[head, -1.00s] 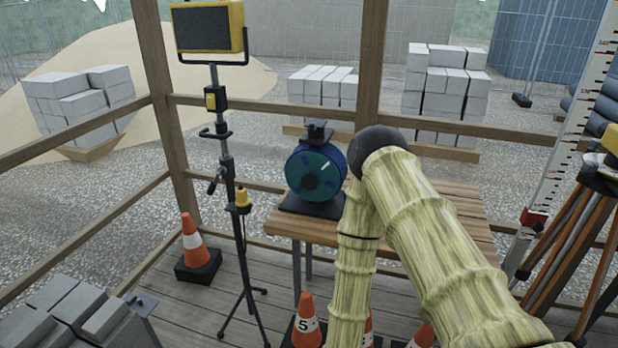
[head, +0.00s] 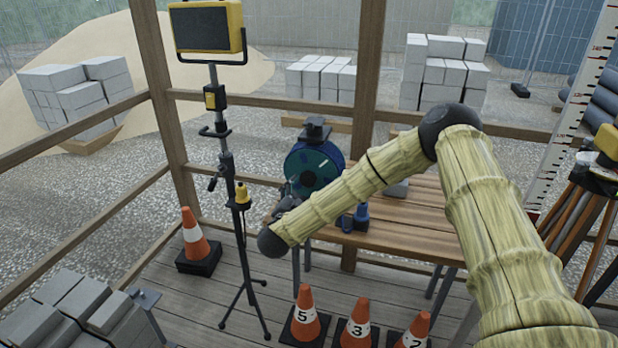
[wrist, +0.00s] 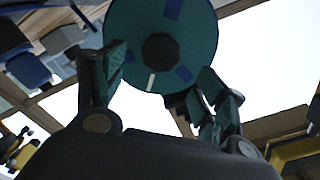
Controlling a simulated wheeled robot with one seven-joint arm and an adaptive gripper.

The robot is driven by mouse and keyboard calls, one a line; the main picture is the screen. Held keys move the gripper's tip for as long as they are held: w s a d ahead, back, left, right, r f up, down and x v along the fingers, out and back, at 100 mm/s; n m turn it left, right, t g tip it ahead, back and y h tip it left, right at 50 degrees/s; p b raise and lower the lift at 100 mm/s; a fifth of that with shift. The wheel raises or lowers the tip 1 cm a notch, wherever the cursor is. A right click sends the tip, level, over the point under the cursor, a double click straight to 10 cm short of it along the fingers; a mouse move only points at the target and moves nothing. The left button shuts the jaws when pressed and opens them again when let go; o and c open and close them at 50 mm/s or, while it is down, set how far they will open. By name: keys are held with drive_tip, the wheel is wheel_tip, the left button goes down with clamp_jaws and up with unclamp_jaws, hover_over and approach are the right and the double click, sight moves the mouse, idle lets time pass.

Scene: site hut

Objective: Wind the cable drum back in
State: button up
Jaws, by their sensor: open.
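The cable drum (head: 316,166), a blue and green disc with a dark hub, stands upright at the left end of the wooden table (head: 430,215). My gripper (head: 284,207) is in front of the drum and slightly lower, partly hidden by my wrist. In the wrist view the drum's face (wrist: 187,25) fills the upper middle, with a dark hub, blue patches and a white bar. My gripper's fingers (wrist: 160,72) are spread at either side of its lower edge, with nothing between them that I can make out. I cannot make out a crank handle or the cable.
A blue and dark object (head: 361,216) sits near the table's front edge, and a grey block (head: 397,189) lies behind my forearm. A floodlight stand (head: 228,170) is left of the table. Several striped cones (head: 358,322) stand in front. A tripod (head: 590,215) is at the right.

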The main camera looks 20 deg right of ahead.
sight(308, 179)
drive_tip(key=p+x, duration=0.2)
drive_tip(key=x, duration=0.6)
drive_tip(key=shift+w+d, duration=0.2)
drive_tip(key=shift+r, duration=0.1)
drive_tip(key=c, duration=1.5)
